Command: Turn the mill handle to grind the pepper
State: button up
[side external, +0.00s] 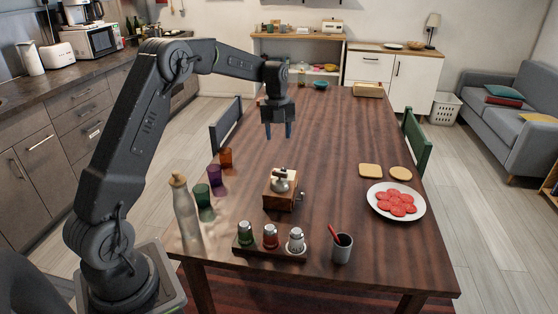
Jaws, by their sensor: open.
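The pepper mill (280,190) stands upright on the wooden table, left of the middle of its near half.
Several coloured glasses (203,194) and a tall bottle (186,212) stand left of the mill. A shaker rack (268,251) and a grey cup (342,248) are at the near edge. A plate of red slices (396,201) lies right. The table's far middle is clear.

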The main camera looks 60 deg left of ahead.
aim_at(280, 172)
jog(key=n, duration=0.3)
jog(key=shift+s+a, duration=0.1)
jog(key=shift+a, duration=0.05)
jog(key=shift+c, duration=0.6)
jog(key=s+a+m+t+h, duration=0.1)
jog(key=a+m+h, duration=0.1)
jog(key=m, duration=1.1)
jog(key=s+a+m+t+h, duration=0.1)
jog(key=s+a+m, duration=0.1)
jog(key=m, duration=1.1)
jog(key=x, duration=1.4)
jog(key=shift+w+d+f, duration=0.15)
jog(key=shift+w+f, duration=0.05)
jog(key=shift+w, duration=0.2)
